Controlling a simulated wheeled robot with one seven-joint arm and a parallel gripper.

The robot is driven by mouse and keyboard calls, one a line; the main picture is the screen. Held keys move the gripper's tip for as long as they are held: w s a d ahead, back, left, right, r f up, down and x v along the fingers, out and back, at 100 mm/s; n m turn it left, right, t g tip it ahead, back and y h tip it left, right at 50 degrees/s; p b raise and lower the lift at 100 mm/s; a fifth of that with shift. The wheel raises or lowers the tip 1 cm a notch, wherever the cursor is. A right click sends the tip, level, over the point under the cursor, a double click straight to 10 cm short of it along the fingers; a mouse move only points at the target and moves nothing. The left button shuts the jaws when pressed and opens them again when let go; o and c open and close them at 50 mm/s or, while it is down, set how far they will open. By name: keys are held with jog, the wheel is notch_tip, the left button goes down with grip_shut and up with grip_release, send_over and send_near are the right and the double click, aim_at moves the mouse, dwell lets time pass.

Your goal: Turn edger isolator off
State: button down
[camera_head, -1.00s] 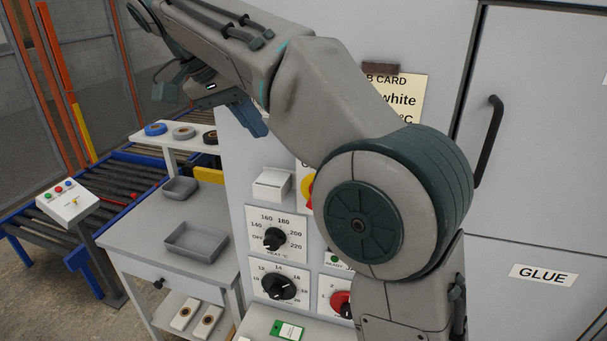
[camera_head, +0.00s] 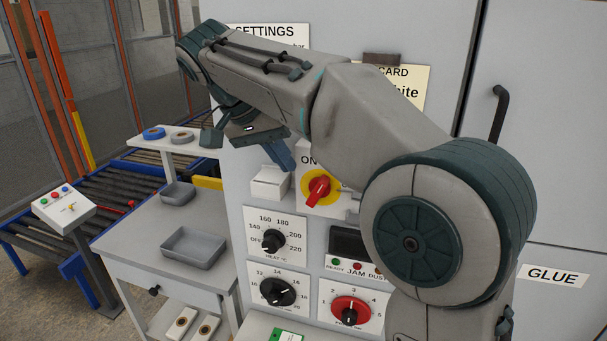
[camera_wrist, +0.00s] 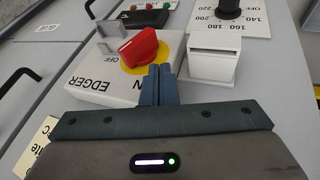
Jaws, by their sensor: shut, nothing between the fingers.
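The edger isolator is a red rotary knob (camera_head: 318,190) on a yellow disc, on a white plate marked ON at the top in the head view. In the wrist view the red knob (camera_wrist: 138,47) stands with the words OFF and EDGER beside it. I cannot tell exactly which mark the knob points to. My gripper (camera_head: 288,166) is shut and empty, up and left of the knob in the head view. In the wrist view my gripper's blue fingertips (camera_wrist: 159,70) overlap the edge of the yellow disc, close beside the knob; contact is unclear.
A white box (camera_head: 269,184) projects from the panel left of the isolator. A grey bracket (camera_wrist: 113,37) stands beside the knob. Below are the heat dial (camera_head: 273,240), another black dial (camera_head: 279,291) and a red dial (camera_head: 350,311). A side table with grey trays (camera_head: 194,247) stands left.

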aim_at(305, 171)
jog(key=d, duration=0.1)
jog(key=s+d+f, duration=0.1)
jog(key=shift+d+f, duration=0.15)
jog(key=shift+d, duration=0.2)
jog(key=shift+s+d+f, duration=0.15)
jog(key=shift+d+f, duration=0.15)
jog(key=shift+d, duration=0.1)
jog(key=shift+d, duration=0.15)
